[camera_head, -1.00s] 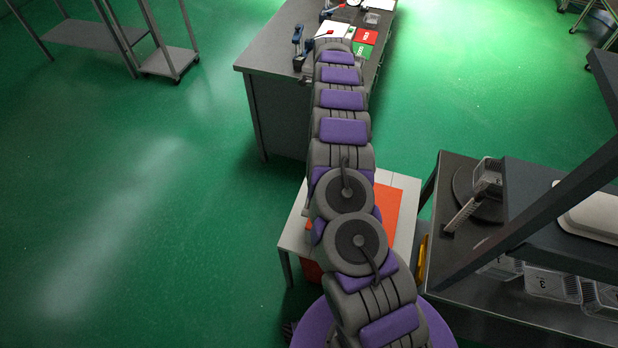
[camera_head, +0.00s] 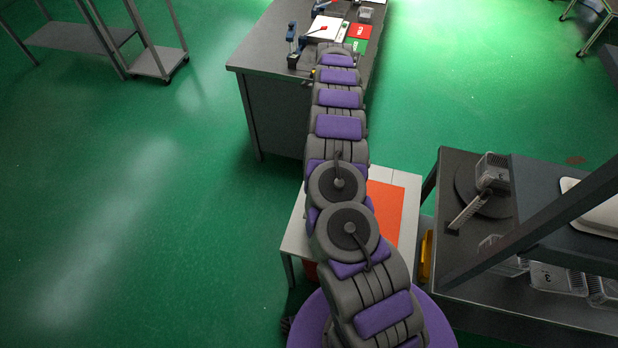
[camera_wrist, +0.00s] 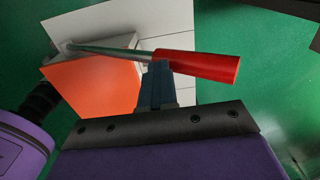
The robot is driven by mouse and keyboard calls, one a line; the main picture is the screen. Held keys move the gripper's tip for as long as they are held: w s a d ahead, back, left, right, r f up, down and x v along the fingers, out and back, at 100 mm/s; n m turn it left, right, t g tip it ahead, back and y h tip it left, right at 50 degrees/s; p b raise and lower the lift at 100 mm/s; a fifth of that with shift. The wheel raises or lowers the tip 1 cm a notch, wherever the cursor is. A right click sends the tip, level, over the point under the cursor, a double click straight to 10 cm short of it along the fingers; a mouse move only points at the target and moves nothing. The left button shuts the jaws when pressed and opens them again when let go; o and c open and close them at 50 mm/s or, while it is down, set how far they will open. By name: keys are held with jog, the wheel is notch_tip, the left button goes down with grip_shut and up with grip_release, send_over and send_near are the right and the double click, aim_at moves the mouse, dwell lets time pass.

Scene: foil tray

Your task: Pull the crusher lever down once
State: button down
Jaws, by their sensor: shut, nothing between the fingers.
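The lever shows in the wrist view as a thin metal rod (camera_wrist: 110,50) ending in a red cylindrical grip (camera_wrist: 205,66), lying nearly level across the picture. My gripper (camera_wrist: 157,72) has its dark fingers together with nothing held between them. The fingertips overlap the lever where rod meets grip; I cannot tell whether they touch. The rod's far end is by a grey block. In the head view my arm reaches toward the far desk (camera_head: 245,62) and hides my gripper. A small red piece (camera_head: 322,28) shows on that desk; I cannot tell whether it is the lever's grip.
A small white table (camera_head: 412,186) with an orange top panel is under my arm. A dark bench (camera_head: 447,190) with clear containers stands right. Green floor is open left.

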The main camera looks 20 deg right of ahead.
jog(key=shift+w+d+f, duration=0.1)
jog(key=shift+w+f, duration=0.05)
jog(key=shift+f, duration=0.05)
jog(key=shift+a, duration=0.2)
jog(key=shift+s+a+r+p, duration=0.35)
jog(key=shift+s+r+p, duration=0.3)
jog(key=shift+r, duration=0.1)
jog(key=s+a+r+p, duration=0.5)
jog(key=s+r+p, duration=0.1)
jog(key=s+p, duration=0.2)
jog(key=s+a+r+p, duration=0.5)
jog(key=s+p, duration=0.3)
jog(key=p, duration=0.2)
jog(key=shift+s+a+r, duration=0.15)
jog(key=shift+a+r, duration=0.15)
jog(key=shift+r, duration=0.15)
